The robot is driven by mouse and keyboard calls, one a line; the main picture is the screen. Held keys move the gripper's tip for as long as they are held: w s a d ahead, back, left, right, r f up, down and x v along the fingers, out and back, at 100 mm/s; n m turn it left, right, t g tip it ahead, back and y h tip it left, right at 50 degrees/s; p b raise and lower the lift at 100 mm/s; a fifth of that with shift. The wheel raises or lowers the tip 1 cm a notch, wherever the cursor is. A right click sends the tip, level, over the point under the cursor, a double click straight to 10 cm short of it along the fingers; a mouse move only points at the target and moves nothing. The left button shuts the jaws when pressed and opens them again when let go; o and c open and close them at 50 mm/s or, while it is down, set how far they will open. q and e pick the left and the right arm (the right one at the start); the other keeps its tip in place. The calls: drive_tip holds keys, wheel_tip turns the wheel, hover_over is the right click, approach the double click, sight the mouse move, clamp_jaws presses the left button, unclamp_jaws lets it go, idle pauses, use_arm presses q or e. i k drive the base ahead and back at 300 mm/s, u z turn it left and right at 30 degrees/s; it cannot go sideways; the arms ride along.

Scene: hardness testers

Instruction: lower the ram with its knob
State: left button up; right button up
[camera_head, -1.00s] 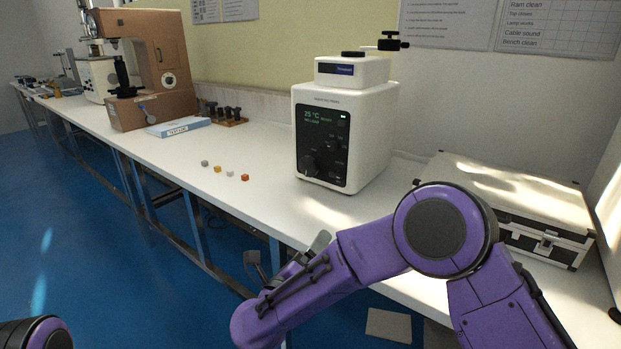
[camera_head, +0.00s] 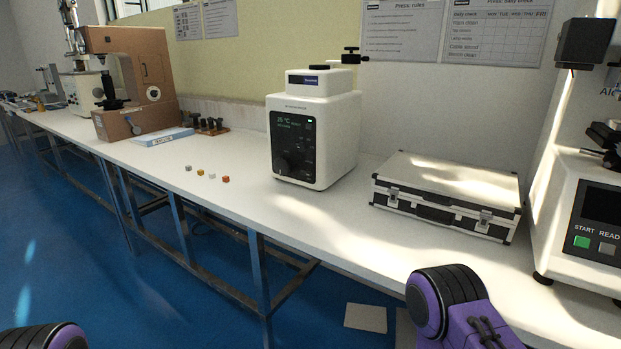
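The white press (camera_head: 340,125) stands on the bench near the middle, with a black front panel (camera_head: 293,150) and a lit display reading 25 °C. A dark round knob (camera_head: 285,163) seems to sit low on the panel, but it is dim and small. On top are a flat black cap (camera_head: 320,67) and a black handle with a knob (camera_head: 351,50) on a short stem. The ram itself does not show; I cannot tell which knob belongs to it. Neither gripper is in view; only purple and black parts of my arms show at the bottom edge.
Several small cubes (camera_head: 225,179) lie on the bench left of the press. A silver-black case (camera_head: 450,185) lies to its right, then a tester with START and READ buttons (camera_head: 590,225). A brown tester (camera_head: 135,75) stands further left. The bench front (camera_head: 330,225) is clear.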

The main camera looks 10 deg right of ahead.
sight(282, 166)
drive_tip(key=z, duration=0.45)
drive_tip(key=k, duration=0.95)
drive_tip(key=u, duration=0.4)
drive_tip(key=i, duration=0.6)
drive_tip(key=u, duration=0.75)
drive_tip(key=i, duration=0.9)
drive_tip(key=z, duration=0.4)
